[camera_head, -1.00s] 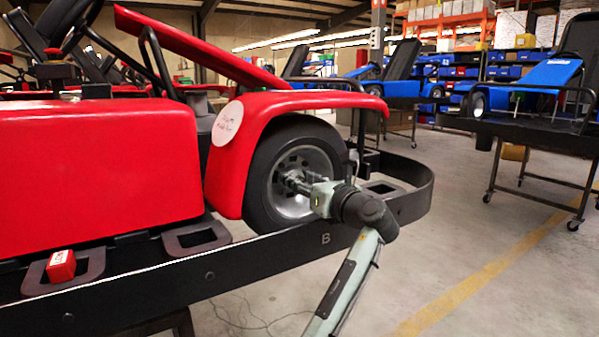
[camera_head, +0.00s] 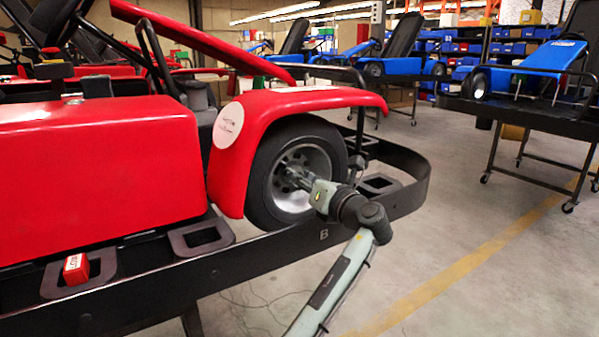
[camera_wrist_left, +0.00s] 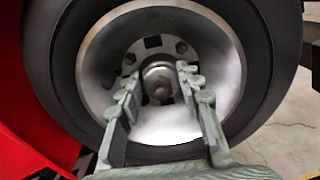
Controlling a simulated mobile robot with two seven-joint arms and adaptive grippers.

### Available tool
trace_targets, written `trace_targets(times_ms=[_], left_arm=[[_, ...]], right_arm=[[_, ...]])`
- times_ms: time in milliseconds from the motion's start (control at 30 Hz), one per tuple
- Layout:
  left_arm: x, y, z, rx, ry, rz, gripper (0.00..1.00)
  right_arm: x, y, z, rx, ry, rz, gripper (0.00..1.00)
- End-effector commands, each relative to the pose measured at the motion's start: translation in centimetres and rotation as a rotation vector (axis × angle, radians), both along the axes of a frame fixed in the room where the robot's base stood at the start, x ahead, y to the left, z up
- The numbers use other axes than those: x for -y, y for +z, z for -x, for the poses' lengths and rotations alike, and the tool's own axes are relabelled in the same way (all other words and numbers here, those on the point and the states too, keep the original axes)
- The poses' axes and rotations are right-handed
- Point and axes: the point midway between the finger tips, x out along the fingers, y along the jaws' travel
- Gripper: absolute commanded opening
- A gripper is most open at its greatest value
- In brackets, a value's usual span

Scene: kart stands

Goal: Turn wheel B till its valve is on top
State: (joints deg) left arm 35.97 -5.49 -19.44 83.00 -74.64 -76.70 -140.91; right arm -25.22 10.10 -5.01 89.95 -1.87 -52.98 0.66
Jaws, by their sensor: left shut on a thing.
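Wheel B (camera_head: 268,196) is a black tyre on a silver rim, under the red fender of the red kart, above the black rail letter B. My left gripper (camera_head: 294,176) reaches in from the lower right to the middle of the wheel. In the left wrist view, its two fingers (camera_wrist_left: 159,84) stand on either side of the hub (camera_wrist_left: 160,82) inside the silver rim (camera_wrist_left: 105,75), shut on the hub. A bolt and a dark square hole show above the hub. I cannot make out the valve; the fingers hide the lower rim in part. My right gripper is not in view.
A black rail (camera_head: 225,268) runs below and around the wheel. A small red block (camera_head: 76,268) sits in a slotted black holder at the left. A blue kart (camera_head: 537,82) on a black stand is at the right. The floor at the lower right is clear.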

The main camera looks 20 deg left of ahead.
Motion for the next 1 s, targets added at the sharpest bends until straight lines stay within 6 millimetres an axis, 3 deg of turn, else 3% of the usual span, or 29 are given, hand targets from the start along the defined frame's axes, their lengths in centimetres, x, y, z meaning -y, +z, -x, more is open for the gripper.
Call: trace_targets(times_ms=[733,767,1000], left_arm=[[0.04,-0.32,0.04,-0.049,0.001,-0.030,0.00],[0.04,-0.32,0.04,-0.049,0.001,-0.030,0.39],[0.04,-0.16,0.00,-0.045,0.001,-0.032,0.41]], right_arm=[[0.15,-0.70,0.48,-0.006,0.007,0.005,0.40],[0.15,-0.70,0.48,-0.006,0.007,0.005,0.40],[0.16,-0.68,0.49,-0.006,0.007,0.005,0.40]])
